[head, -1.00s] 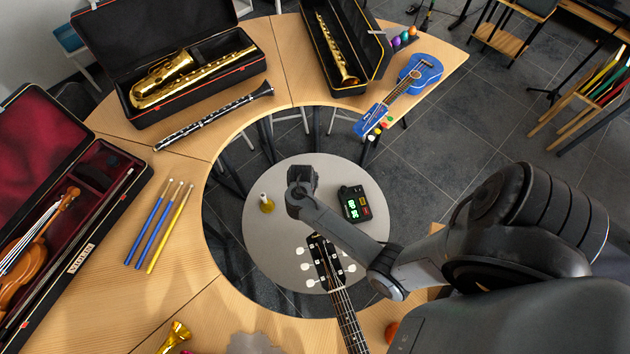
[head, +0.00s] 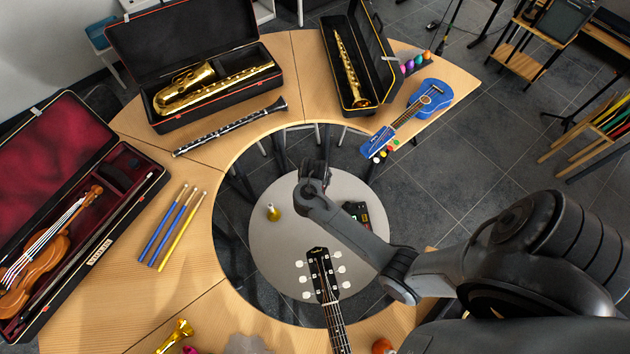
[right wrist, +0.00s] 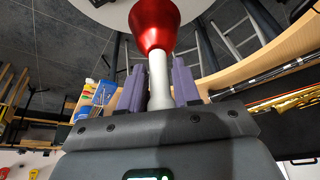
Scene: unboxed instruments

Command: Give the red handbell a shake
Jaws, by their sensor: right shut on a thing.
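The red handbell (right wrist: 155,25) shows in the right wrist view, with a shiny red cup and a white handle (right wrist: 159,78). My right gripper (right wrist: 159,85) is shut on the white handle between its two purple fingers, and the cup points away from the palm. In the head view my right gripper (head: 313,170) is above the far part of the round grey table, and the red bell is hidden there. My left gripper is in neither view.
A yellow handbell (head: 273,212) stands on the round table (head: 275,255). A dark device (head: 361,215) is partly behind my arm. A guitar headstock (head: 320,275) is nearby. The curved wooden table (head: 190,235) holds instruments and cases.

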